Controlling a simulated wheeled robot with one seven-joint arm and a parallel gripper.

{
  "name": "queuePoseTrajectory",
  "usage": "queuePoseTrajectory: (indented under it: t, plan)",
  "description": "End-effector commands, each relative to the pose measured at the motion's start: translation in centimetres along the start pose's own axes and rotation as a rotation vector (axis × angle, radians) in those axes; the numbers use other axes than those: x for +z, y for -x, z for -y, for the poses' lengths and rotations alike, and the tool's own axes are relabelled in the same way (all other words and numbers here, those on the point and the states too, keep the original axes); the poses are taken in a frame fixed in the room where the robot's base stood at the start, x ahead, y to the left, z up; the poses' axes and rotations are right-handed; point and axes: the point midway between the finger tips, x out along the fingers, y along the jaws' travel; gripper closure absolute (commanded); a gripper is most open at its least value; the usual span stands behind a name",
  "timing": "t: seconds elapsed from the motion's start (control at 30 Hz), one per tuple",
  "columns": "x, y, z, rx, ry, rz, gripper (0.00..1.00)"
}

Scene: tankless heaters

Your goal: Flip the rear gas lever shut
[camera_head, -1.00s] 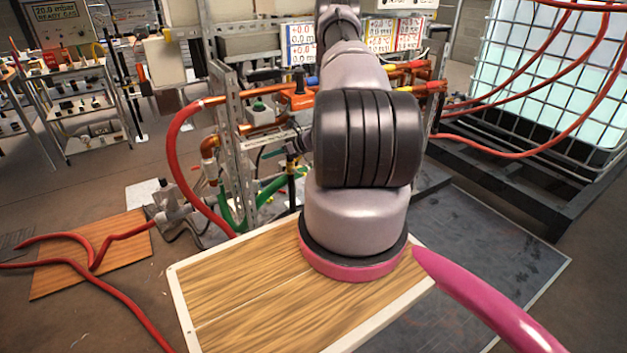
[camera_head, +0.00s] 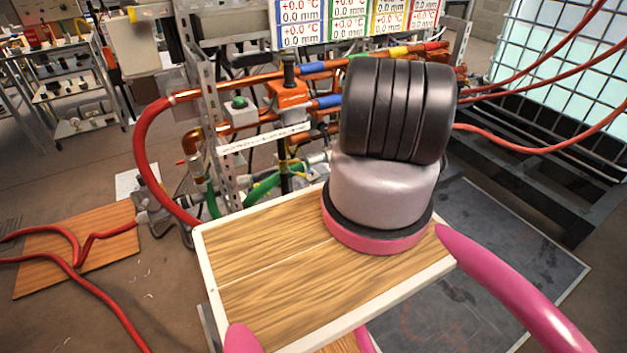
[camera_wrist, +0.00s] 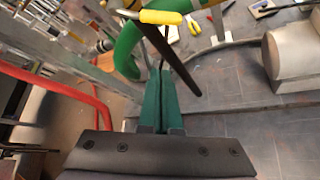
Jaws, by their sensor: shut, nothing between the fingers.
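In the wrist view my gripper (camera_wrist: 164,78) is shut and empty, its two green fingers together. A yellow bar-shaped handle (camera_wrist: 160,17) lies just beyond the fingertips at the top of the picture. A dark tapered bar (camera_wrist: 178,62) runs from beside it down to the right, close to the fingers. I cannot tell whether they touch, or which of these parts is the rear gas lever. A green hose (camera_wrist: 126,48) bends just left of the fingertips. In the head view my gripper is hidden, and I cannot pick out the lever for certain.
The pipe frame (camera_head: 262,137) carries copper pipes and an orange valve body (camera_head: 287,93). A red hose (camera_head: 147,140) loops at its left. In the wrist view a red hose (camera_wrist: 55,85) runs at the left, and a pale grey cylinder (camera_wrist: 293,52) stands at the right.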

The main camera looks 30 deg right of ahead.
Motion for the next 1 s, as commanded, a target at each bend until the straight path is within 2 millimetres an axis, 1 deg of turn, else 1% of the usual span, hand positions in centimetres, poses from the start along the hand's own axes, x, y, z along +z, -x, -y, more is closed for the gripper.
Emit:
queuePoseTrajectory:
  t: [0.17,0.3,0.5,0.53,0.63,0.8,1.0]
  plan:
    - [-0.1,-3.0,-0.2,0.004,0.004,-0.001,1.00]
    - [-0.1,-5.9,-0.2,0.005,0.005,-0.002,1.00]
    - [0.0,-9.4,-0.2,0.004,0.006,-0.002,1.00]
    - [0.5,-9.5,-0.1,0.003,0.006,0.001,1.00]
    - [2.0,-8.8,-0.1,0.002,0.005,0.000,1.00]
    - [3.4,-8.2,-0.1,0.002,0.004,-0.001,1.00]
    - [3.9,-8.0,-0.1,0.002,0.003,-0.001,1.00]
